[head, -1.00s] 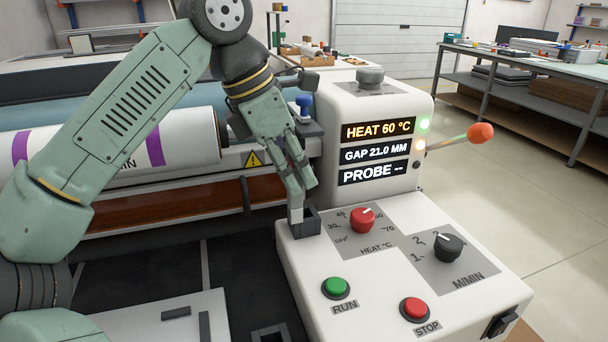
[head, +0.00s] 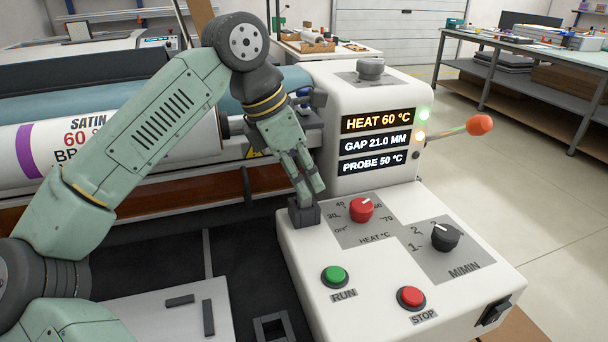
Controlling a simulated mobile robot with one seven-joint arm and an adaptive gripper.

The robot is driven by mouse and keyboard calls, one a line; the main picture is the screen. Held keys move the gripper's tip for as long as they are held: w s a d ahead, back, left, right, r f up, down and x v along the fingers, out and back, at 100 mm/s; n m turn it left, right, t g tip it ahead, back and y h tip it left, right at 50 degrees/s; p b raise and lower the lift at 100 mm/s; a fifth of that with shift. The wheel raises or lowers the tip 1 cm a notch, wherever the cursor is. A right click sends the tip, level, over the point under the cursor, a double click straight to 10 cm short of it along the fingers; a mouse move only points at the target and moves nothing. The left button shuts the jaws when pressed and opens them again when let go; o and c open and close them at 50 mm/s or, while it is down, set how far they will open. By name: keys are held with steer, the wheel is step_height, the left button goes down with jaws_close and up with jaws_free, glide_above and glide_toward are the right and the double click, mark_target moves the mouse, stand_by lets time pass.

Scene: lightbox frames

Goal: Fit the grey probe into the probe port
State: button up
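The probe port is a dark square socket (head: 304,214) at the left edge of the white control console. The grey probe (head: 304,199) stands in it, with only a small part of it showing above the rim. My gripper (head: 311,191) points down right over the port, its fingertips close to the rim. Its fingers appear shut on the probe's top, though they hide most of it. The display (head: 374,163) on the console's upright part reads PROBE 50 °C.
A red heat knob (head: 361,210) sits just right of the port, with a black speed knob (head: 445,237) beyond it. A green RUN button (head: 335,277) and a red STOP button (head: 411,298) are nearer. An orange-ended lever (head: 479,125) sticks out right.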

steer(key=o, duration=0.4)
steer(key=v, duration=1.2)
steer(key=shift+r+b, duration=0.25)
steer(key=shift+b, duration=0.05)
